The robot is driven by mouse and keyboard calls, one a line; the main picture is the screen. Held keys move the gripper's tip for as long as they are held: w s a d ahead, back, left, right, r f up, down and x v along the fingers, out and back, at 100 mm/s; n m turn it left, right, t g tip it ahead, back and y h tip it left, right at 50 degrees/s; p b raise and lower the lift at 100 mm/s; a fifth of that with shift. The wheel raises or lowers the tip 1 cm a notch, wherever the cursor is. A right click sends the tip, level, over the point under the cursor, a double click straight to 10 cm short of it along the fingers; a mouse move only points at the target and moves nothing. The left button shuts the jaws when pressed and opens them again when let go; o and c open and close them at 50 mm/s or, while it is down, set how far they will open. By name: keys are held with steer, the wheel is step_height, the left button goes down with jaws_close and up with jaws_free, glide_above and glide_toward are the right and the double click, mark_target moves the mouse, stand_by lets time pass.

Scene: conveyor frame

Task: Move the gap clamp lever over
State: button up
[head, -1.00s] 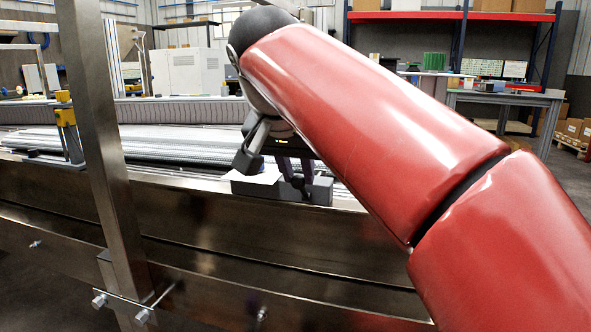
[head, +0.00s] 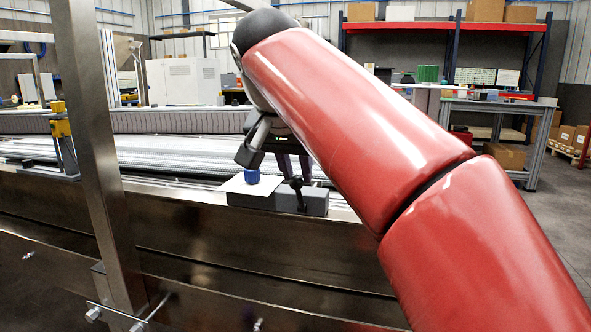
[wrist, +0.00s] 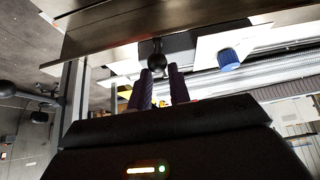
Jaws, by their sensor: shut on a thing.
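The gap clamp is a dark grey block (head: 315,203) on the steel conveyor rail, with a short black ball-ended lever (head: 297,190) standing up from it. My gripper (head: 293,175) is at the lever from above, with its dark purple fingers partly hidden by my red arm. In the wrist view the two fingers of my gripper (wrist: 161,76) are at the lever's black ball (wrist: 157,61), shut on the lever. The exact contact is hard to see. The block also shows in the wrist view (wrist: 180,45).
A white plate (head: 245,189) with a blue knob (head: 252,176) lies directly left of the clamp block. A steel upright post (head: 95,150) stands at the left in front of the conveyor. A yellow-topped bracket (head: 61,127) stands behind it.

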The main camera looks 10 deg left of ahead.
steer(key=shift+w, duration=0.1)
steer(key=shift+w+r, duration=0.15)
steer(key=shift+w, duration=0.15)
jaws_close()
jaws_free()
steer(key=o, duration=0.4)
